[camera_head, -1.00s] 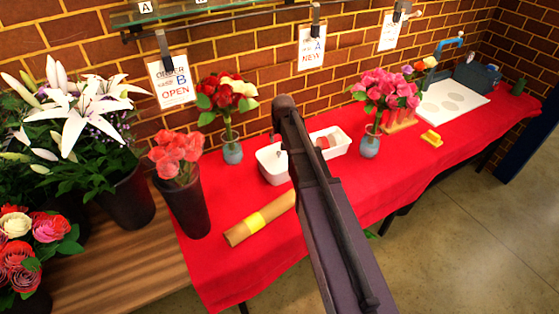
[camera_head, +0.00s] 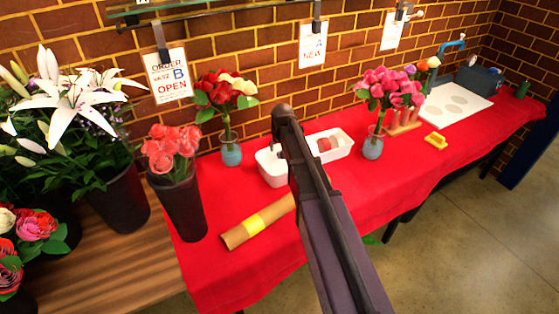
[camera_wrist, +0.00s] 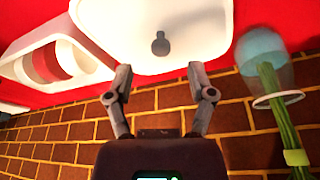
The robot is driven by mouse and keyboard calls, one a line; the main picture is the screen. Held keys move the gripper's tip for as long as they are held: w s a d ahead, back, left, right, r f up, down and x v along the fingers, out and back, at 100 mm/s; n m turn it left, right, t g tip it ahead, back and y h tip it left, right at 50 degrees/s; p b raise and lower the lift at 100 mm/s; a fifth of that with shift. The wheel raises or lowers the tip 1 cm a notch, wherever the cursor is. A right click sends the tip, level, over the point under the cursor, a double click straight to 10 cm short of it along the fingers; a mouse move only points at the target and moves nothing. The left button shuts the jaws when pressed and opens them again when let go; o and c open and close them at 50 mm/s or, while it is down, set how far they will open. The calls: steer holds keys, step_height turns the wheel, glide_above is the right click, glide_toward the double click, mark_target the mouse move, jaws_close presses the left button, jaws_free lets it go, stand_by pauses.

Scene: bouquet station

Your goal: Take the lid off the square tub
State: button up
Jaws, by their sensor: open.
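The square tub (camera_head: 268,169) is white and stands on the red cloth, mostly hidden behind my arm in the head view. In the wrist view its white lid (camera_wrist: 200,22) fills the top middle, with a small dark grey knob (camera_wrist: 160,44) standing on it. My gripper (camera_wrist: 158,72) is open, its two fingers apart at the near edge of the lid. The knob lies beyond the fingertips, roughly midway between them, and nothing is held. In the head view my arm hides the gripper's fingers.
A white tray (camera_head: 345,150) with reddish rolls sits beside the tub. A glass vase of red flowers (camera_head: 231,152) and one of pink flowers (camera_head: 373,146) stand on either side. A brown paper roll (camera_head: 240,232) lies in front. The brick wall (camera_head: 270,60) is behind.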

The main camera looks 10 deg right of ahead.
mark_target(271, 163)
steer(key=shift+f, duration=0.1)
steer(key=shift+b+x, duration=2.45)
steer(key=shift+x, duration=0.05)
steer(key=shift+w, duration=0.1)
jaws_close()
